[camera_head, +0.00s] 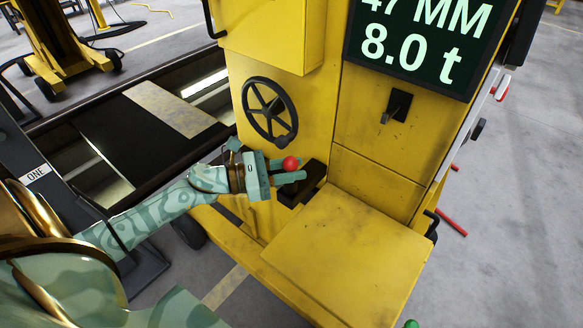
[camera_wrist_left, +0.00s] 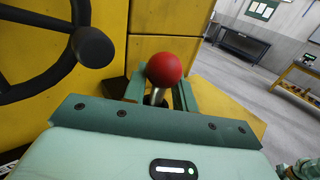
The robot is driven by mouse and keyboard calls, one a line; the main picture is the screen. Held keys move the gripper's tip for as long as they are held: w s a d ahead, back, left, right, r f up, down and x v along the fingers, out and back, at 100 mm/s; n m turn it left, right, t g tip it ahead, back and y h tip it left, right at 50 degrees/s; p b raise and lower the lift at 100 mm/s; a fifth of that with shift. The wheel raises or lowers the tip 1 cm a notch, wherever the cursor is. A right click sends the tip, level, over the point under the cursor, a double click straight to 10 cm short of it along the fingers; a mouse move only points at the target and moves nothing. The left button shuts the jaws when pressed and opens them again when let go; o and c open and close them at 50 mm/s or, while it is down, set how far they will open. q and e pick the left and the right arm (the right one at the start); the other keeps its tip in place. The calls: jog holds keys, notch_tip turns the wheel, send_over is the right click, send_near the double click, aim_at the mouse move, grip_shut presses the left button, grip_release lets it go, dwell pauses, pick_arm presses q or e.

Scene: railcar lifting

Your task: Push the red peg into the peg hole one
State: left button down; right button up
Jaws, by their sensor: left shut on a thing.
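The red peg shows as a red ball head (camera_head: 290,163) on a metal shank. It stands between the fingers of my left gripper (camera_head: 289,170), which is shut on it. In the left wrist view the red ball (camera_wrist_left: 163,68) sits above the fingers and the shank runs down between them. The gripper is beside the yellow machine, over a black block (camera_head: 303,187); I cannot tell whether the peg's lower end is in it. A plate marked ONE (camera_head: 35,175) is on a dark post at the left. Its peg hole cannot be made out. My right gripper is not in view.
The yellow machine (camera_head: 370,250) has a black handwheel (camera_head: 270,110), a switch (camera_head: 397,105) and a display reading 8.0 t (camera_head: 420,45). A green ball (camera_head: 411,324) shows at the bottom edge. A dark pit with rails lies at left. Open grey floor is at right.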

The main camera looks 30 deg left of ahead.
pick_arm(q)
jog(key=shift+f+b, duration=0.4)
jog(key=shift+f, duration=0.1)
jog(key=c, duration=1)
grip_release()
jog(key=shift+c, duration=0.2)
jog(key=v, duration=1.6)
jog(key=shift+a, duration=0.15)
jog(key=shift+s, duration=0.1)
